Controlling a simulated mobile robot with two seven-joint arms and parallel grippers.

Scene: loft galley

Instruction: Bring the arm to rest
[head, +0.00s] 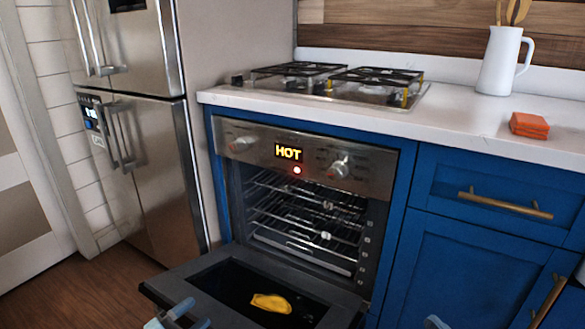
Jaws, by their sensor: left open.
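My left gripper (186,315) shows at the bottom edge, in front of the lowered oven door (340,305), near its left part. Its jaws are open and I see nothing between them. Most of the left arm is out of the picture. A small pale tip (436,322) at the bottom edge, right of the door, looks like part of my right gripper; its jaws cannot be made out.
The oven (250,150) stands open, its display reading HOT and a red light lit. A yellow item (271,303) lies on the door. Above are a gas hob (330,80), a white pitcher (500,62) and orange cloths (529,125). A steel fridge (140,150) stands left.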

